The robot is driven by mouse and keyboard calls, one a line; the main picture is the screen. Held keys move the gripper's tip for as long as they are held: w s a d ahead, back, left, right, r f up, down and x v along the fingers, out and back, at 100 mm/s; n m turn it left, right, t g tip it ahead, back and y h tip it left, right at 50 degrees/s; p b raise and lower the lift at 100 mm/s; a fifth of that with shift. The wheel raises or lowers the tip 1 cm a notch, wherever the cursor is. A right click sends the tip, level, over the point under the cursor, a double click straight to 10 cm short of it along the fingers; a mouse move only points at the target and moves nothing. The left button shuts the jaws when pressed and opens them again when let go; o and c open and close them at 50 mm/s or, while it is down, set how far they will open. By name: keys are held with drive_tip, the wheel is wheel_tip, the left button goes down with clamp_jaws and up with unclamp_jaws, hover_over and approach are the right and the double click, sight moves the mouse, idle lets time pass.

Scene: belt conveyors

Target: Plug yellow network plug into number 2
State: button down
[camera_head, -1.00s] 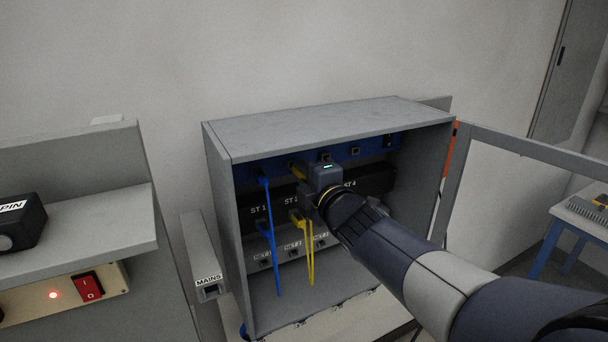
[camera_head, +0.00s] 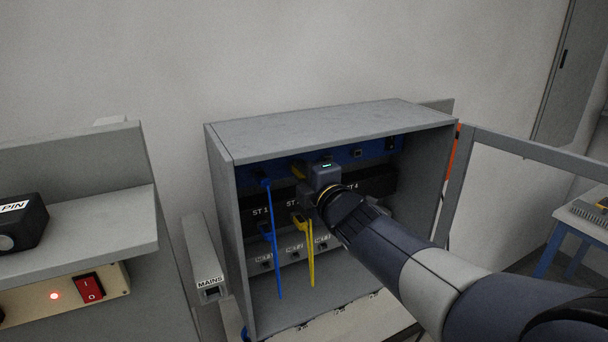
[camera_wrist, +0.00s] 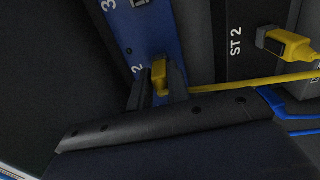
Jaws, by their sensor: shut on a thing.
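My gripper (camera_wrist: 157,88) is shut on a yellow network plug (camera_wrist: 159,72) in the wrist view. The plug's front is at the blue port panel (camera_wrist: 165,35), beside the printed number 2. I cannot tell how deep it sits, as the port behind it is hidden. In the head view the held plug (camera_head: 299,170) shows just left of my wrist, at the panel inside the grey cabinet. A second yellow plug (camera_wrist: 285,44) is at the ST 2 label, also seen in the head view (camera_head: 297,219). A yellow cable (camera_head: 312,262) hangs below.
A blue plug (camera_head: 264,180) is in the panel left of my gripper, with its blue cable (camera_head: 276,255) hanging down. Grey cabinet walls (camera_head: 222,200) and top (camera_head: 325,123) enclose the space. An open door frame (camera_head: 530,150) stands right. A MAINS box (camera_head: 210,283) is at left.

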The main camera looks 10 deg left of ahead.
drive_tip(key=c, duration=1.3)
unclamp_jaws()
drive_tip(key=shift+o, duration=0.2)
drive_tip(key=b+v, duration=0.1)
drive_tip(key=v, duration=0.9)
drive_tip(key=shift+s+d, duration=0.25)
drive_tip(key=shift+s, duration=0.05)
drive_tip(key=p+x, duration=0.1)
drive_tip(key=x, duration=1)
drive_tip(key=shift+s+d, duration=0.1)
drive_tip(key=shift+s, duration=0.05)
